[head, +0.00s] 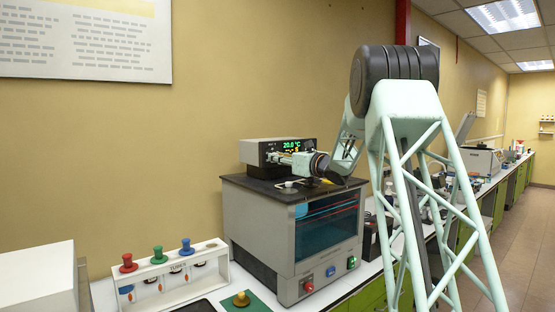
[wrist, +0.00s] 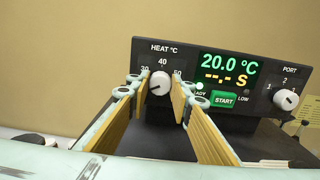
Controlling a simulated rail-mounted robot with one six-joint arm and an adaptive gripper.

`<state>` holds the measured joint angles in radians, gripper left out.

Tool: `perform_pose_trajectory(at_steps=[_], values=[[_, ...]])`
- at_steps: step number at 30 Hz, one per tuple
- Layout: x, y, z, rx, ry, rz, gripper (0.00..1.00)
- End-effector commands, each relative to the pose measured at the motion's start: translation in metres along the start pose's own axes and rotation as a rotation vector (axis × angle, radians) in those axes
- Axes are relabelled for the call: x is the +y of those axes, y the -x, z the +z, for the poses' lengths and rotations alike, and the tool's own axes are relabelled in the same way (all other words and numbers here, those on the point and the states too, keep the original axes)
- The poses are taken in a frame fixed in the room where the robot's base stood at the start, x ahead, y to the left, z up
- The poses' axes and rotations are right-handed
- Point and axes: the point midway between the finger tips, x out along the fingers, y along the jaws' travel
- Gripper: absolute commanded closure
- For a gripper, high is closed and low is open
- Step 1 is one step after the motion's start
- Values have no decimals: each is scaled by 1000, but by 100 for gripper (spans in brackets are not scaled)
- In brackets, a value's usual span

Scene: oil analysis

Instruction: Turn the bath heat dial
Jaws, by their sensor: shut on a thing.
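The bath heat dial (wrist: 160,83) is a white round knob under the "HEAT °C" label, with marks 30, 40 and 50 around it. Its pointer line looks turned to the lower left. The dial sits on the black control panel (wrist: 245,75), which shows 20.0 °C in green in the wrist view. In the head view the panel (head: 268,150) stands on top of the bath. My gripper (wrist: 158,100) has its two wood-coloured fingers on either side of the dial, shut on it. In the head view my gripper (head: 288,160) reaches the panel front; the dial is hidden there.
A green START button (wrist: 223,99) and a PORT knob (wrist: 286,99) are on the same panel, right of the dial. The bath (head: 290,230) has a glass front with red and green buttons below. A white rack (head: 175,275) with coloured knobs stands to its left.

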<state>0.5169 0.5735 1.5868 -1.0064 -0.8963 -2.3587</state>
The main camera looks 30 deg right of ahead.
Motion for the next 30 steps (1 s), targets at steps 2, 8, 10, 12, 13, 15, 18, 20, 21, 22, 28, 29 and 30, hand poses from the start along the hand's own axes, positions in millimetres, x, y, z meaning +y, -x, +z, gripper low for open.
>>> perform_pose_trajectory(at_steps=[2, 8, 10, 12, 13, 15, 18, 20, 21, 22, 28, 29, 30], values=[[0, 0, 0, 0, -7, 0, 90], [0, 0, -1, 0, -49, 0, 90], [0, 0, -1, -1, -75, 0, 90], [0, 0, -1, -1, -105, 0, 90], [0, 0, -1, -1, -120, 0, 90], [0, 0, -1, -1, -158, 0, 90], [0, 0, -1, -1, -219, 0, 90], [0, 0, -1, -1, -259, 1, 90], [0, 0, -1, -1, -286, 1, 90], [0, 0, -1, -1, -308, 1, 90], [0, 0, -1, 0, -452, 0, 90], [0, 0, -1, 0, -473, 0, 90], [0, 0, -1, 1, -502, 0, 90]])
